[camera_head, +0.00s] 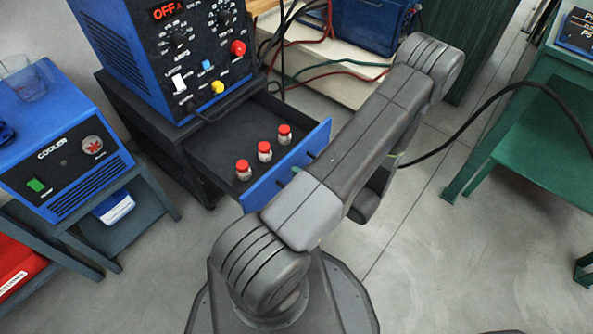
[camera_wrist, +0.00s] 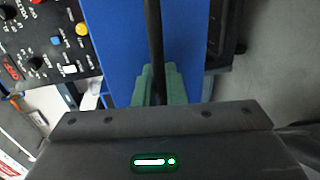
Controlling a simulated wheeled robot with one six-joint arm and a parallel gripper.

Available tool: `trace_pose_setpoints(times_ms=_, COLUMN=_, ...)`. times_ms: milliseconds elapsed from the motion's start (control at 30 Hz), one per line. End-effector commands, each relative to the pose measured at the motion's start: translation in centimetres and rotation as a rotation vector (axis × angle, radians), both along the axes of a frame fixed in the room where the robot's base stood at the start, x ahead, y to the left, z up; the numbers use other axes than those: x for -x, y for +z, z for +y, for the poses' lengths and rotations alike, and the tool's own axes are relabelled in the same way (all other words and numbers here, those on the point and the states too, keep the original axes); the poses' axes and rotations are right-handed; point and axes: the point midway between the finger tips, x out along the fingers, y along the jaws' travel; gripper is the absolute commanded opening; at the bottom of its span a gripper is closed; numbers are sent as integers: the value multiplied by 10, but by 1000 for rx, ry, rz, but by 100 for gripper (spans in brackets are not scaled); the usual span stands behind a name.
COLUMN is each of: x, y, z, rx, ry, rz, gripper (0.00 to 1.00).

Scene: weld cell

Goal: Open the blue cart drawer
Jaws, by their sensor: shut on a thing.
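The blue-fronted drawer (camera_head: 262,191) of the black cart (camera_head: 163,143) stands pulled out, with its dark inside showing in the head view. Its blue front (camera_wrist: 186,40) fills the middle of the wrist view. The dark bar handle (camera_wrist: 153,38) runs along that front. My gripper (camera_wrist: 157,86) has its green fingers shut on the handle. In the head view my arm hides most of the gripper and handle. Three small red-capped bottles (camera_head: 264,152) stand upright in a row inside the drawer.
A blue welding machine (camera_head: 130,60) with an "OFF" display stands on the cart. A blue cooler (camera_head: 65,150) sits on a stand at left. A green table (camera_head: 530,130) is at right, with a black cable hanging from it. Grey floor is clear at lower right.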

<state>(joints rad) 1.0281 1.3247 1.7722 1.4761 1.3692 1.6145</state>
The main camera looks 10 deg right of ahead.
Motion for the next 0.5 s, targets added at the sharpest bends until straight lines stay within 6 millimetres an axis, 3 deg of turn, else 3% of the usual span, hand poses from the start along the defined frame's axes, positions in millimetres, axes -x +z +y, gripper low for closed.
trace_pose_setpoints(times_ms=233, x=0, y=0, z=0, rx=0, ry=2, rz=0, gripper=0)
trace_pose_setpoints(times_ms=267, x=0, y=0, z=0, rx=0, ry=2, rz=0, gripper=15)
trace_pose_setpoints(times_ms=500, x=0, y=0, z=0, rx=0, ry=1, rz=0, gripper=17)
